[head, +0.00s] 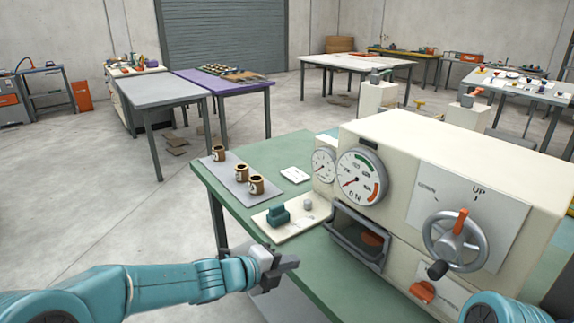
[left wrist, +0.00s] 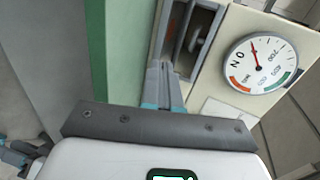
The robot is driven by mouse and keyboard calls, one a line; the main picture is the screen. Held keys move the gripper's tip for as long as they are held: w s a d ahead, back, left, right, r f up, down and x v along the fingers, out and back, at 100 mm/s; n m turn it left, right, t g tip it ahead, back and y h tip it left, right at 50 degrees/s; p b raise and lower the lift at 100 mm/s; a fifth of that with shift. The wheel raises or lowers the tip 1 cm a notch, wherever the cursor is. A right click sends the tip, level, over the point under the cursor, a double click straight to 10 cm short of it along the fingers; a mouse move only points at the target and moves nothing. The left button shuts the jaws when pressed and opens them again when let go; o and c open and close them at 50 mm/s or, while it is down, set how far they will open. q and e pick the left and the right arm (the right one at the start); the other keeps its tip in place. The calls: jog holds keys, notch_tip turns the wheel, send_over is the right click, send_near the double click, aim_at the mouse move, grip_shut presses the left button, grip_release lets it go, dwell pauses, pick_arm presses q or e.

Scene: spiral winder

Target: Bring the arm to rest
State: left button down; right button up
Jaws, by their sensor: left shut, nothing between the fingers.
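My left arm comes in from the lower left in the head view. Its gripper (head: 288,266) is over the near left edge of the green bench (head: 296,146), close to the left of the machine's open drawer (head: 358,238). The gripper is shut and holds nothing. In the left wrist view the shut fingers (left wrist: 164,82) point toward the drawer recess (left wrist: 196,40), with the bench's green edge to their left. I cannot tell whether they touch anything. A teal part of my other arm shows at the lower right of the head view; its gripper is out of view.
The cream machine (head: 400,145) carries round gauges (head: 361,176) and a handwheel (head: 455,243) with an orange marker near "UP". Several brown cups (head: 242,174) stand on a grey mat, beside a board with a teal block (head: 278,215). Clear floor (head: 90,215) lies left of the bench.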

pick_arm(q)
jog(key=s+a+f+n+g+y, duration=0.1)
jog(key=s+a+f+n, duration=0.25)
jog(key=f, duration=0.35)
jog(key=s+a+f+n+g+y, duration=0.1)
jog(key=s+a+f+n, duration=0.2)
jog(key=f, duration=0.5)
jog(key=s+a+f+n+g+y, duration=0.1)
jog(key=s+a+f+n+y, duration=0.1)
jog(key=s+f+n, duration=0.4)
jog(key=s+a+f+n+g+y, duration=0.1)
jog(key=s+a+f+n+g, duration=0.1)
jog(key=s+f+n, duration=0.3)
jog(key=s+a+f+n+g+y, duration=0.1)
jog(key=s+a+f+n+g, duration=0.1)
jog(key=s+n, duration=1.1)
notch_tip(320, 180, down, 3)
jog(key=shift+s+a+r+g+y+p, duration=0.15)
jog(key=shift+s+a+g+y+p, duration=0.15)
jog(key=shift+g+y+p, duration=0.15)
jog(key=shift+w, duration=0.1)
